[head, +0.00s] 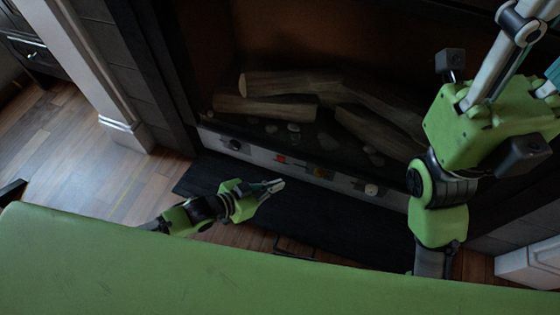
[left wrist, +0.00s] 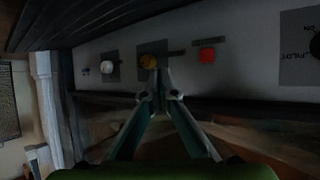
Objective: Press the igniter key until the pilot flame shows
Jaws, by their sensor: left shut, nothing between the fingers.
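The control strip (head: 330,178) runs along the front of the fireplace. My left gripper (head: 279,184) is shut and empty in front of the strip. Which key is the igniter is not readable. No flame shows.
Logs (head: 280,85) lie in the dark firebox behind the strip. A dark mat (head: 335,222) covers the floor in front. Wooden floor (head: 90,155) is clear at the left.

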